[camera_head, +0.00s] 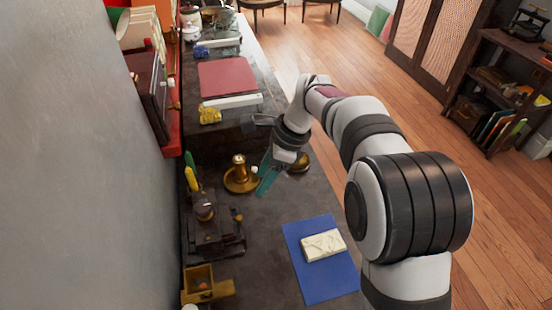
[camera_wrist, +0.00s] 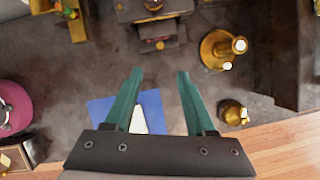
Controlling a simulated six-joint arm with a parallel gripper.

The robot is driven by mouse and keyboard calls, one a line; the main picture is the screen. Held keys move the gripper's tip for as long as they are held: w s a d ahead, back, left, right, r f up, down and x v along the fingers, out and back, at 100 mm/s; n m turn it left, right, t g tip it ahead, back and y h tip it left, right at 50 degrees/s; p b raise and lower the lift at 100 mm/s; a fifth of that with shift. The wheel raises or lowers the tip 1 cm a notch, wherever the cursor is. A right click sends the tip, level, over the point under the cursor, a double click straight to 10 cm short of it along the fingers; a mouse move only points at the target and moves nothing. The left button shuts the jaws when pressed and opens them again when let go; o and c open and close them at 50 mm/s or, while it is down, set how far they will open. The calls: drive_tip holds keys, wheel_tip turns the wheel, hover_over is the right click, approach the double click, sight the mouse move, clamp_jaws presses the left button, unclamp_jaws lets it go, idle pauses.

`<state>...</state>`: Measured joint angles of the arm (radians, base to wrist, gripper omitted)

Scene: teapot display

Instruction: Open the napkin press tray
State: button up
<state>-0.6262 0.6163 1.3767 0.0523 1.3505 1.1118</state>
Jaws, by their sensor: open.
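A dark press-like device (camera_head: 215,232), which may be the napkin press, stands on the dark tabletop against the wall side. It also shows at the top of the wrist view (camera_wrist: 158,30), with a low block-like part toward my gripper. I cannot tell clearly which part is its tray or whether it is open. My gripper (camera_head: 267,178) is open and empty above the table, near the brass candlestick and apart from the press. In the wrist view its two teal fingers (camera_wrist: 160,74) are spread, pointing toward the press.
A brass candlestick (camera_head: 240,177) and a small brass object (camera_wrist: 233,112) stand near my gripper. A blue mat (camera_head: 335,285) carries a cream block (camera_head: 323,245). A small wooden box (camera_head: 199,282) sits at the near left. Bare tabletop lies between press and mat.

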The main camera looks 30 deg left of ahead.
sight(240, 218)
drive_tip(key=x, duration=1.5)
drive_tip(key=shift+f, duration=0.2)
clamp_jaws()
drive_tip(key=shift+d, duration=0.1)
idle(0.5)
